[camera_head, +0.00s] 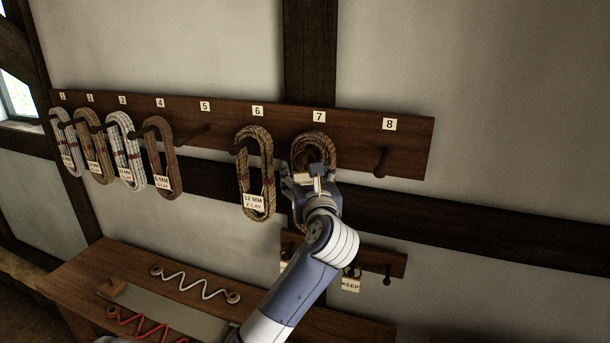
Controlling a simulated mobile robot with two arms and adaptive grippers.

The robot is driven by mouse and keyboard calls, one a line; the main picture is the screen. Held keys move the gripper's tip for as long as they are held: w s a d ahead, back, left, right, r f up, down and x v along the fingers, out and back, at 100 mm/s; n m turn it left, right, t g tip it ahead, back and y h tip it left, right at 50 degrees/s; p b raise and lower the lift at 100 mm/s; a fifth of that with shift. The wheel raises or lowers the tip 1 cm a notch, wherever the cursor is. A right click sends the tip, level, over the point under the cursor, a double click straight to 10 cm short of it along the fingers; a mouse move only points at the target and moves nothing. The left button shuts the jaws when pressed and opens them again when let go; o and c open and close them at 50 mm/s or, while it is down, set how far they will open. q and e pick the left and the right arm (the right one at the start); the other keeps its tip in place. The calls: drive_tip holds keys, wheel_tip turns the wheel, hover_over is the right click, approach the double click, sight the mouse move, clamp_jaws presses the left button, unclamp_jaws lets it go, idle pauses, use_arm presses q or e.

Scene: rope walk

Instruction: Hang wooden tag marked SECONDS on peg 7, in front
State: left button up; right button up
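Peg 7 is under the number 7 plate (319,117) on the upper board. A tan rope coil (327,146) hangs there, its lower part largely hidden by my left gripper. My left gripper (311,182) is right in front of this coil. A small cream tag (303,179) shows at its fingers; its lettering is too small to read. I cannot tell whether the fingers are closed on it. The peg itself is hard to make out. My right gripper is not in view.
Coils hang on pegs 1 to 4 and a 12 MM Z-LAY coil (255,170) on peg 6, close left. Pegs 5 and 8 (380,163) are bare. A lower board (372,257) holds a KEEP tag (350,285). Below is a bench (90,268) with curled cords.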

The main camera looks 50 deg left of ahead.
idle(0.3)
use_arm(q)
drive_tip(key=v, duration=1.2)
